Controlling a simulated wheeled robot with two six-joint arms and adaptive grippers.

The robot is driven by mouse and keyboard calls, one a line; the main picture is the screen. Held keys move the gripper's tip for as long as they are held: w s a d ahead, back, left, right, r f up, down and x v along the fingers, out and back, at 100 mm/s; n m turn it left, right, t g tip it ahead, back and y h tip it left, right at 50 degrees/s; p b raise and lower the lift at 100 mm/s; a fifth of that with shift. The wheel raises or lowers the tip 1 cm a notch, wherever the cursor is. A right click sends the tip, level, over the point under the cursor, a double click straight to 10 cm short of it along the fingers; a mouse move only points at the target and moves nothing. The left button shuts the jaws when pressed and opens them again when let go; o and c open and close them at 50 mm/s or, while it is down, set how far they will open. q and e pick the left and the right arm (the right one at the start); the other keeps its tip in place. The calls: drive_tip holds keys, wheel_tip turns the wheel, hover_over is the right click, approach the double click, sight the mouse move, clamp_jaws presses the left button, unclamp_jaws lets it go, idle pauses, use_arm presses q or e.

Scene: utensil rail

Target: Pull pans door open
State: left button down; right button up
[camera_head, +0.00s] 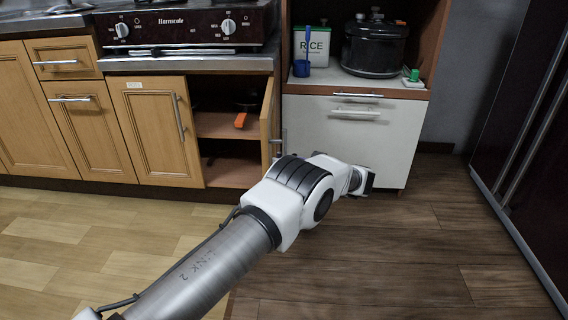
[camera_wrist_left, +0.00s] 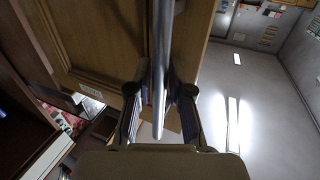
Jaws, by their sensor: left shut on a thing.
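The wooden pans door (camera_head: 267,115) under the stove stands swung out, seen nearly edge-on in the head view. The cabinet interior (camera_head: 225,126) shows beside it, with an orange-handled item (camera_head: 240,120) on a shelf. In the left wrist view, my left gripper (camera_wrist_left: 161,92) is shut around the door's metal bar handle (camera_wrist_left: 162,45), with a finger on each side. The door's wooden panel (camera_wrist_left: 100,40) is behind the bar. In the head view my arm hides the door's lower part, and the gripper's fingers cannot be made out. My right gripper is not in view.
The neighbouring wooden door (camera_head: 155,130) is closed. A white cabinet (camera_head: 325,133) stands right of the open door, with a rice box (camera_head: 312,45) and dark cooker (camera_head: 374,46) above. A dark fridge-like unit (camera_head: 525,100) is far right. The floor in front is clear.

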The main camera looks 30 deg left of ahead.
use_arm(q)
drive_tip(key=shift+s+f, duration=0.1)
drive_tip(key=shift+f, duration=0.05)
drive_tip(key=c, duration=1)
unclamp_jaws()
drive_tip(key=shift+c, duration=0.2)
drive_tip(key=shift+d, duration=0.15)
drive_tip(key=d, duration=0.7)
drive_tip(key=shift+w+d, duration=0.15)
drive_tip(key=shift+w, duration=0.1)
drive_tip(key=shift+d, duration=0.1)
